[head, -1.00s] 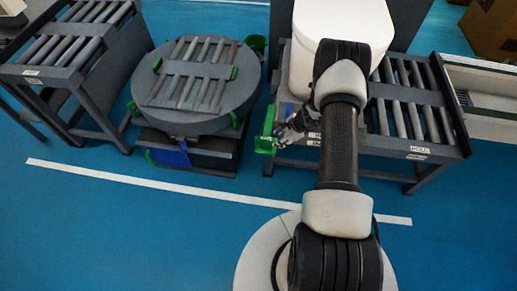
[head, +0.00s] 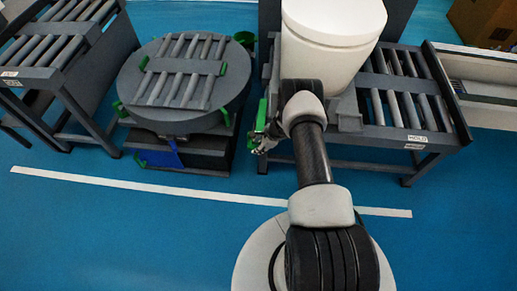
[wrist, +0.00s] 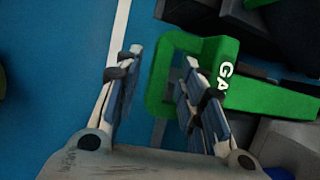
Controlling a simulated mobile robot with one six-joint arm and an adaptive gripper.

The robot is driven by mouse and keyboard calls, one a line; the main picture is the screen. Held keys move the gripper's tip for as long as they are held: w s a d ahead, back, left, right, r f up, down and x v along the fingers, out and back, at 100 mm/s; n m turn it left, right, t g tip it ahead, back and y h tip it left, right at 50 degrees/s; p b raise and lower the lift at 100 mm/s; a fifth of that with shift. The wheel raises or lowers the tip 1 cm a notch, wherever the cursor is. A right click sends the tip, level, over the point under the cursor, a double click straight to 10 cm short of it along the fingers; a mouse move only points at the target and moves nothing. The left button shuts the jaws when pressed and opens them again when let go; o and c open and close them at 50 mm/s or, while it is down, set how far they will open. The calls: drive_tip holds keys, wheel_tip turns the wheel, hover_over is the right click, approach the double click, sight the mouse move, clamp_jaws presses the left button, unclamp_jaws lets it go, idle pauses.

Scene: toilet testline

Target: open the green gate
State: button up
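The green gate (head: 261,114) stands at the left end of the roller table that carries the white toilet. In the wrist view its green arm (wrist: 222,75) bears white letters, partly covered by my right finger, and ends in a squared loop handle (wrist: 158,82). My gripper (wrist: 160,72) is open around the handle's outer bar. The left finger is outside the loop with a gap to the bar, and the right finger reaches into the loop's opening. In the head view my gripper (head: 262,146) is at the gate's near end, small and partly hidden.
The white toilet (head: 333,35) sits on the roller table (head: 405,100). A round turntable with rollers (head: 183,85) stands left of it across a narrow gap. Another roller table (head: 62,45) is at far left. Blue floor in front is clear, with a white line (head: 150,186).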

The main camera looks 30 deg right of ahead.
drive_tip(key=shift+w+a+f, duration=0.15)
drive_tip(key=shift+w+f, duration=0.05)
drive_tip(key=shift+f, duration=0.25)
clamp_jaws()
idle(0.6)
